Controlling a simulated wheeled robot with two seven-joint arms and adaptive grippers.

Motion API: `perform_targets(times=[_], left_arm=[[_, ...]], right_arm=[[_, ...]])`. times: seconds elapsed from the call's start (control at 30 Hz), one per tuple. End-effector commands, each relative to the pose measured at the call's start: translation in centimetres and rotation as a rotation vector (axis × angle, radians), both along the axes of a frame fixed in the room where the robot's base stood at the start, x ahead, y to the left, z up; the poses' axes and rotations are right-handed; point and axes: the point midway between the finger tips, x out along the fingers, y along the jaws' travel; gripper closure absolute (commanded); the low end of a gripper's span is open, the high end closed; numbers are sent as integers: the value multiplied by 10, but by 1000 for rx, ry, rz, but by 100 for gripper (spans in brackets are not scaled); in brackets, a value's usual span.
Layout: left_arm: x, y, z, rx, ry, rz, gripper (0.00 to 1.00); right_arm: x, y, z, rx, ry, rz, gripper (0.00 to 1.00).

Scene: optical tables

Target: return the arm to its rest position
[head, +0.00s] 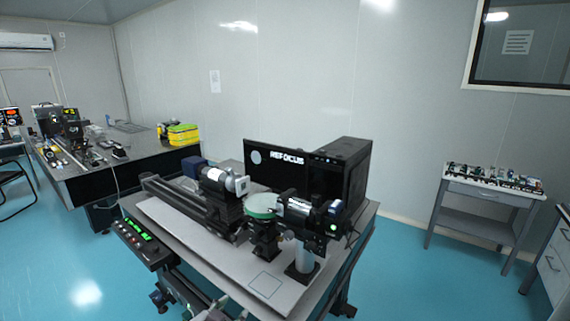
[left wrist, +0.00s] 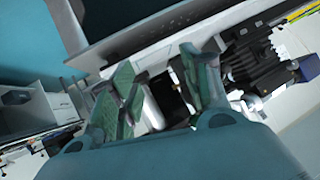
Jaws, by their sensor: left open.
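My left gripper (left wrist: 157,72) shows in the left wrist view with its green fingers spread apart. I see nothing clasped between the fingers. A pale cylinder and dark equipment show behind the gap, and I cannot tell how far off they are. In the head view I cannot make out my left gripper for sure; a small pale shape shows at the bottom edge, left of centre. My right gripper is not in view.
The near optical table (head: 285,293) carries a black box with a lit display (head: 305,168), a silver-ended cylinder (head: 218,179), and a green disc (head: 262,204). A control box (head: 140,243) sits at its left edge. A side table (head: 485,190) stands right, with clear floor between.

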Motion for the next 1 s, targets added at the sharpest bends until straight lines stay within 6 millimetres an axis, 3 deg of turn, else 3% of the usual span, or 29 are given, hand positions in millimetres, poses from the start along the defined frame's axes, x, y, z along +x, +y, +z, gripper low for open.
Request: perform_targets(times=[0.2, 0.4, 0.7, 1.0], left_arm=[[-46, 29, -44, -4, 232, 123, 52], [-94, 51, -76, -4, 431, 216, 52], [-142, 69, -98, -2, 608, 292, 52], [-177, 79, -112, -4, 732, 339, 52]], right_arm=[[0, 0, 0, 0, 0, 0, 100], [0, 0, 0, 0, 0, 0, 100], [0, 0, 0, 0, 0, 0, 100], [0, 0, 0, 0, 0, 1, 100]])
